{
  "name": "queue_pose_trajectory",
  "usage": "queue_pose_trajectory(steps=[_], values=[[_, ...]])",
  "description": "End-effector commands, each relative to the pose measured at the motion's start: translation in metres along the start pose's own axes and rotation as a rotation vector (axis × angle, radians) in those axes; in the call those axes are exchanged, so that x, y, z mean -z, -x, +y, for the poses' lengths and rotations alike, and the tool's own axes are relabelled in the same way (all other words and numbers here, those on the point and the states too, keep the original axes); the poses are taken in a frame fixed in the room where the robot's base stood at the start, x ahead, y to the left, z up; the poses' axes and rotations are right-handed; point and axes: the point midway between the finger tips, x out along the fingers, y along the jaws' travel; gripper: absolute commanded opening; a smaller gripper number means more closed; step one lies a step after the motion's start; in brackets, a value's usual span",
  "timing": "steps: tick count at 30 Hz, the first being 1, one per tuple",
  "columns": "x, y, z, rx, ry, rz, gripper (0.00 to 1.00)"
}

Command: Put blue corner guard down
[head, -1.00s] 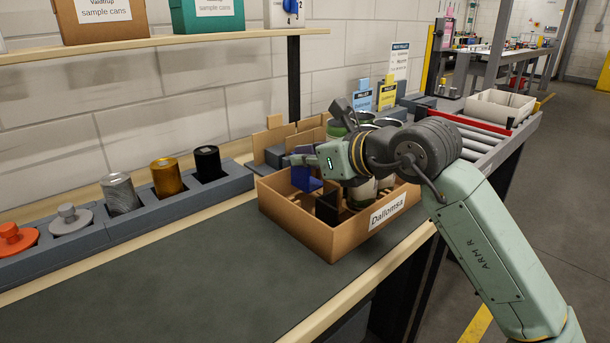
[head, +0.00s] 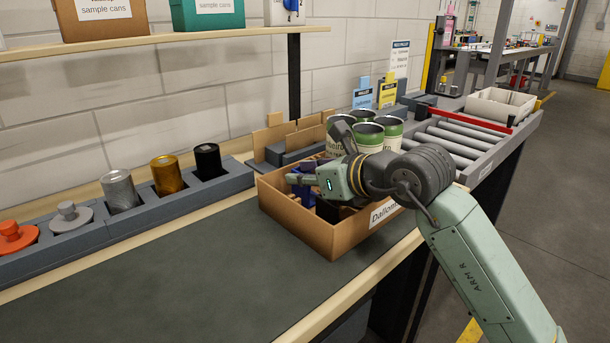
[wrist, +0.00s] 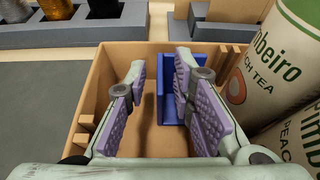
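The blue corner guard (wrist: 166,92) stands upright inside the cardboard box (wrist: 101,80), beside the cans. In the head view the blue guard (head: 308,197) is low in the box (head: 330,240), partly behind my fingers. My gripper (wrist: 158,76) is inside the box, with its fingers spread. The right finger is close against or in front of the guard; I cannot tell whether they touch. A clear gap shows between the left finger and the guard. In the head view my gripper (head: 302,181) points left over the box.
Several green and cream cans (head: 366,137) stand in the box's rear right part, close to my right finger. Grey holders with sample cans (head: 168,176) line the wall. Rollers (head: 455,142) lie to the right. The dark mat (head: 200,270) is clear.

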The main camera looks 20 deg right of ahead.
Motion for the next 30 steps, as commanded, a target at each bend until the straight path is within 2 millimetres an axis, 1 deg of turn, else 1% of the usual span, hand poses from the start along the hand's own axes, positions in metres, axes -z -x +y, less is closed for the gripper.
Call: queue_pose_trajectory(steps=[8,11,12,14,16,24,27,30], values=[[-0.001,0.000,0.000,0.000,0.000,0.000,0.25],[-0.005,0.002,0.000,0.000,0.000,0.000,0.25],[-0.003,0.005,-0.001,0.002,0.000,-0.001,0.25],[-0.001,0.014,-0.001,0.003,-0.001,-0.001,0.25],[0.000,0.028,-0.001,0.004,0.000,-0.002,0.25],[-0.001,0.087,-0.001,0.004,0.000,-0.002,0.25],[-0.001,0.103,-0.001,0.003,0.000,-0.001,0.25],[-0.002,0.114,-0.001,0.002,0.000,0.000,0.25]])
